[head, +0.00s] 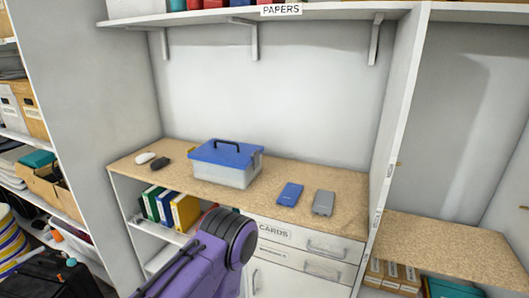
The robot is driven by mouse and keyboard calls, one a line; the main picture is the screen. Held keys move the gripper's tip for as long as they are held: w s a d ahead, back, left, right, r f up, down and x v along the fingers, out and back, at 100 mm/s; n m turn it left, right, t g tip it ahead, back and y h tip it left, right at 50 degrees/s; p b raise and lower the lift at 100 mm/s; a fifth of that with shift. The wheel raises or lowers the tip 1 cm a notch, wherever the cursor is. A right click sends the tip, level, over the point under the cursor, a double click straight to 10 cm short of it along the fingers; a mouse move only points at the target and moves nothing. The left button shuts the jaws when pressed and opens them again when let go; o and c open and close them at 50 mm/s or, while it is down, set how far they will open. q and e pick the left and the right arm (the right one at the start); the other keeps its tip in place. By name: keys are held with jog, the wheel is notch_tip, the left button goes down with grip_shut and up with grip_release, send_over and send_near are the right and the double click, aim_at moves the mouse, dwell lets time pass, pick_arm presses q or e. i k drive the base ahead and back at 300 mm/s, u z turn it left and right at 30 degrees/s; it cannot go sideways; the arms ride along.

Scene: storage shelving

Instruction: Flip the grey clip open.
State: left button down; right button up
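A storage box (232,177) with a pale translucent body, a blue lid (226,153) and a dark carrying handle stands on the wooden counter. Its lid looks shut. I cannot clearly make out a grey clip on it; any clip is too small to tell at this size. A purple arm link of mine with a dark round joint shows at the bottom, in front of the counter. Neither gripper is in view.
On the wooden counter (345,185), a blue flat case (289,194) and a grey one (323,203) lie right of the box. A white (145,158) and a black (160,164) mouse-like object lie left. A partition (399,125) bounds the right; a shelf (300,11) hangs above.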

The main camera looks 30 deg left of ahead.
aim_at(256, 154)
jog(key=k, duration=0.5)
jog(key=u, duration=1.45)
jog(key=i, duration=0.9)
jog(key=z, duration=0.4)
